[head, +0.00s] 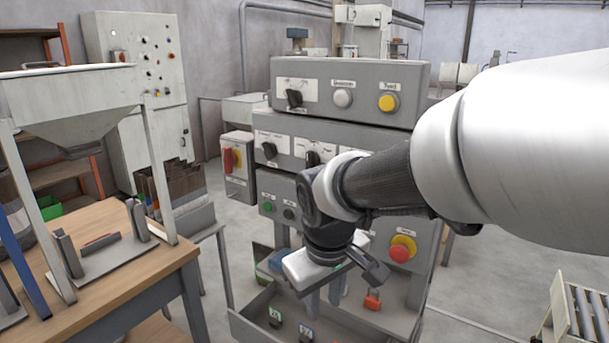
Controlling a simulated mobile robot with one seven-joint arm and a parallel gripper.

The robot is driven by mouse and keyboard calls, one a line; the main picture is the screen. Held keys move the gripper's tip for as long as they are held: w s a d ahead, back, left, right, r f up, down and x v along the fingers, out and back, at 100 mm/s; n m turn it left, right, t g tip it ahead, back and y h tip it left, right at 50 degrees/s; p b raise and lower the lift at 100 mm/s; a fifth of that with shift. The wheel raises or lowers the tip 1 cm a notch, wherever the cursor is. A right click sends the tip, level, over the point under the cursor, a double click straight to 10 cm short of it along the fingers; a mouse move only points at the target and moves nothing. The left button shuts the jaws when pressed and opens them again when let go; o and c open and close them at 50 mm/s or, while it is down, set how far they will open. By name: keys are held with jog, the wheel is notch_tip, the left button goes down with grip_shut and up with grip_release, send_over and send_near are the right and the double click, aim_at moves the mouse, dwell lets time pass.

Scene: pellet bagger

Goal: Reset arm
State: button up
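My arm reaches in from the right edge of the head view, across the front of a grey control panel (345,80). My gripper (326,298) points down in front of the panel's lower part, above a grey tray (262,329). Its two fingers look apart, with a gap between them, and I see nothing held there. My arm hides part of the panel's middle and lower rows. The upper row shows a black rotary knob (294,98), a white button (342,98) and a yellow button (388,102).
A red mushroom button on a yellow base (401,249) is right of my gripper. A red padlock (372,300) and tagged items sit low in the tray area. A wooden table (150,272) with a hopper (75,100) stands left. A roller conveyor (585,310) is at lower right.

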jog(key=s+d+r+m+t, duration=0.3)
jog(key=s+d+r+m, duration=0.4)
jog(key=s+d, duration=0.45)
notch_tip(320, 180, up, 18)
jog(key=p, duration=1.8)
jog(key=shift+s+a+p, duration=0.3)
jog(key=shift+a, duration=0.05)
jog(key=shift+r, duration=0.1)
